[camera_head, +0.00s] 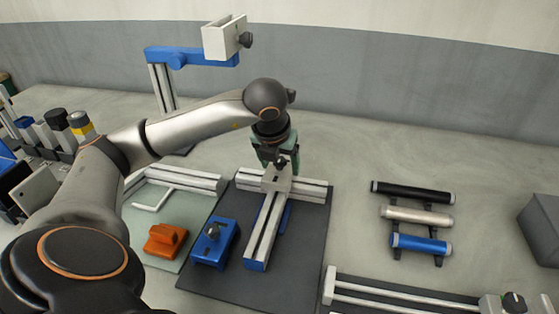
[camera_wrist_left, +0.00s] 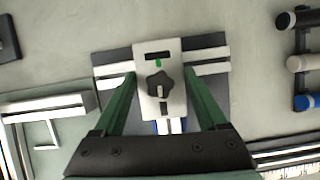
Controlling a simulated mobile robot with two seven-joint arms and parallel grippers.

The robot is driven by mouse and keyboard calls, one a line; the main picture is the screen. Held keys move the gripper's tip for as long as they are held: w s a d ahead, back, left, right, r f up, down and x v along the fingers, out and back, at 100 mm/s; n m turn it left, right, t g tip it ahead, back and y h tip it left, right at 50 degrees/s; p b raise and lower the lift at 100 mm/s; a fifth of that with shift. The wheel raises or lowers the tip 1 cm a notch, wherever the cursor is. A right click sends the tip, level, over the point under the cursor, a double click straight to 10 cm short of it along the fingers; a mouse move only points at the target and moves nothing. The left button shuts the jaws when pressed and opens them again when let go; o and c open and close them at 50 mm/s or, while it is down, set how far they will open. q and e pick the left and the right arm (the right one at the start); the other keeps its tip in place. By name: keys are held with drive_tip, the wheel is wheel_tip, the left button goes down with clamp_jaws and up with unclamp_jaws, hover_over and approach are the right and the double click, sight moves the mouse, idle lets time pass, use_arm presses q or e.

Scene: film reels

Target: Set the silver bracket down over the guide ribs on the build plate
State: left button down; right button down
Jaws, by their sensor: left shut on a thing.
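My left gripper (camera_head: 275,164) has green fingers and is shut on the silver bracket (camera_head: 277,180). In the left wrist view the bracket (camera_wrist_left: 149,97) is a pale plate with a black star knob and a dark slot, between the two fingers (camera_wrist_left: 160,90). It is at the junction of the silver rails (camera_head: 310,190) on the dark build plate (camera_head: 308,262). I cannot tell whether the bracket touches the rails or hovers just above them. The guide ribs are not clearly visible under it. My right gripper is not in view.
A blue clamp block (camera_head: 214,243) stands on the plate's left part. An orange block (camera_head: 165,240) sits on a pale green mat at left. A rack with black, silver and blue cylinders (camera_head: 421,243) stands at right. A long rail (camera_head: 405,297) lies at front right.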

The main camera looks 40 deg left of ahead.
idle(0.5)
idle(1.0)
use_arm(q)
drive_tip(key=shift+f+b, duration=1.1)
drive_tip(key=shift+b, duration=0.1)
unclamp_jaws()
idle(0.3)
